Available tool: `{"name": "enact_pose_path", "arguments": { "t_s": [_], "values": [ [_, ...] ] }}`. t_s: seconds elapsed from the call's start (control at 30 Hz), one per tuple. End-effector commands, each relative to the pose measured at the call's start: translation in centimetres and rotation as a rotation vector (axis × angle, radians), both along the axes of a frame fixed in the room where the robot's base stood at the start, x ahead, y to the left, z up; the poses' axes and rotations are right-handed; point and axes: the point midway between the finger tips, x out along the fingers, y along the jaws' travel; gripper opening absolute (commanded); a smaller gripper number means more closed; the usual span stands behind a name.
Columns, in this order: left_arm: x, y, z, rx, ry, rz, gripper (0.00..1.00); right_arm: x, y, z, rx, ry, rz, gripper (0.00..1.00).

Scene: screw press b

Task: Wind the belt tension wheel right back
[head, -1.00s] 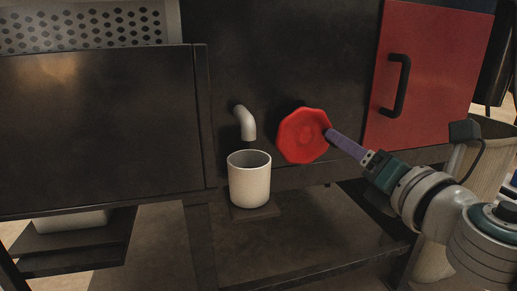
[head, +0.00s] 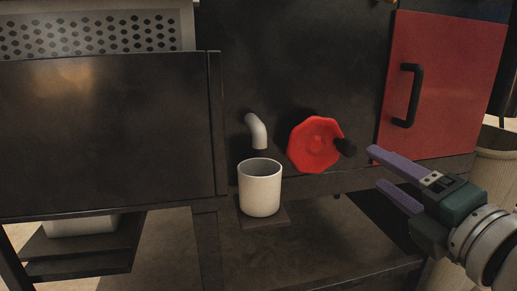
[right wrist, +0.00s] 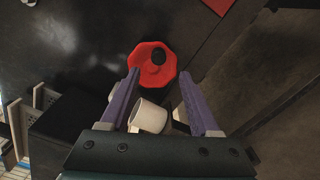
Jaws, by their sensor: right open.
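The red wheel (head: 314,145) is mounted on the dark front panel of the press. A black knob handle (head: 346,147) sticks out at the right of its rim in the head view. In the right wrist view the wheel (right wrist: 153,65) lies ahead, beyond the fingertips, with the dark knob (right wrist: 158,56) near its middle. My right gripper (head: 373,168) is open and empty, to the right of the knob and apart from it. Its purple fingers (right wrist: 160,78) spread to either side of the wheel in the wrist view. My left gripper is not in view.
A grey spout (head: 256,131) points down over a white cup (head: 260,188) on a small ledge left of the wheel. A red door (head: 445,85) with a black handle (head: 408,95) is at the right. A pale bin (head: 492,155) stands at the far right.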

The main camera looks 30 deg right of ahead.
Motion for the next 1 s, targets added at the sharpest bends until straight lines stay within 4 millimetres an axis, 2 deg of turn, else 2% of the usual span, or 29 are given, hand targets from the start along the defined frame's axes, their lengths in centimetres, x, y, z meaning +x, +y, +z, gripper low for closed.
{"name": "enact_pose_path", "arguments": {
  "t_s": [0.1, 0.3, 0.4, 0.5, 0.6, 0.73, 1.0],
  "values": [
    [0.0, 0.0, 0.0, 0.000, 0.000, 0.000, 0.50, -0.1, 0.1, -0.1, 0.501, -0.115, -0.008, 0.63],
    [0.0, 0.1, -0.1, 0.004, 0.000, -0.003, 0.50, -0.4, 0.2, 0.0, 1.336, -0.320, -0.018, 0.63],
    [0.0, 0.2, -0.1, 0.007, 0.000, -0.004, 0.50, -0.5, 0.2, 0.2, 1.657, -0.403, -0.017, 0.63],
    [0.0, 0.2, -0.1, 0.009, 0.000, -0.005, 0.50, -0.5, 0.2, 0.3, 1.877, -0.459, -0.014, 0.63],
    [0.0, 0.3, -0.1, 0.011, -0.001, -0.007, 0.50, -0.5, 0.2, 0.4, 1.996, -0.489, -0.012, 0.63],
    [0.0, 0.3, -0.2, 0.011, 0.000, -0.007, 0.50, 0.4, 0.0, 0.3, 2.037, -0.497, -0.009, 0.63],
    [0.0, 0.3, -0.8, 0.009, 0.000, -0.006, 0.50, 5.2, -1.1, 0.3, 2.031, -0.496, -0.007, 0.63]
  ]
}}
